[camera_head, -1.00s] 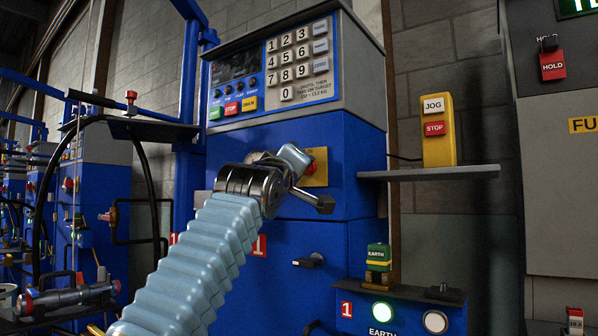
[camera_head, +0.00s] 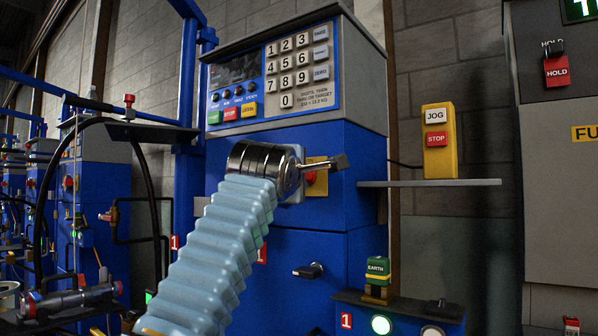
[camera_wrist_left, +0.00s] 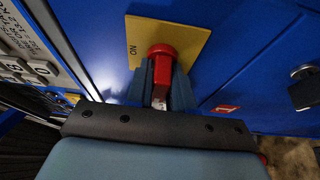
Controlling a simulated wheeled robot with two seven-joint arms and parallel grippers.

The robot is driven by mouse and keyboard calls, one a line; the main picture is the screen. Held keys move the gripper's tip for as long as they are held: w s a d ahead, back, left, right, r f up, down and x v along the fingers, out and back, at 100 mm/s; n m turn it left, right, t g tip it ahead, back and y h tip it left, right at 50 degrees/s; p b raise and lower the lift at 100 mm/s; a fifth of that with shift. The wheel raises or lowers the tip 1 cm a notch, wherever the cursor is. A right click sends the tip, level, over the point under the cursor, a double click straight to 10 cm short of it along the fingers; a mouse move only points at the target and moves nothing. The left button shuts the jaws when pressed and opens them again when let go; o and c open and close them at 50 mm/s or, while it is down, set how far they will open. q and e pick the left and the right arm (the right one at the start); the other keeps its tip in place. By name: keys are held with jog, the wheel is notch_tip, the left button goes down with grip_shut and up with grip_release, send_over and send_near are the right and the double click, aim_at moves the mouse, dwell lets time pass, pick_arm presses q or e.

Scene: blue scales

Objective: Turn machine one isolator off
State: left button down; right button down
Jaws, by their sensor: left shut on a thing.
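The machine one isolator is a red rotary handle (camera_wrist_left: 162,72) on a yellow plate (camera_wrist_left: 178,42) fixed to the blue cabinet. In the left wrist view my left gripper (camera_wrist_left: 162,88) is shut on the red handle, with a finger on each side of it. Lettering that reads ON upside down shows on the plate, left of the knob. In the head view the yellow plate (camera_head: 318,180) and a bit of the red knob (camera_head: 311,178) show behind my left wrist, which hides the fingers. My right gripper is not in view.
Above is a keypad panel (camera_head: 300,70). A grey shelf (camera_head: 440,183) at right carries a yellow JOG/STOP box (camera_head: 438,150). Below are a black cabinet handle (camera_head: 308,270) and a green-and-yellow EARTH block (camera_head: 377,270). Another handle (camera_wrist_left: 305,90) shows in the wrist view.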

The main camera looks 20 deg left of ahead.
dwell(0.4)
pick_arm(q)
jog(key=c, duration=1.1)
grip_release()
jog(key=shift+s+f, duration=0.1)
jog(key=shift+s, duration=0.05)
jog(key=s+b, duration=0.2)
jog(key=s, duration=0.2)
jog(key=s+b, duration=0.2)
jog(key=s, duration=0.3)
jog(key=s+b, duration=0.2)
jog(key=s, duration=0.2)
jog(key=shift+s+d, duration=0.2)
jog(key=shift+d, duration=0.05)
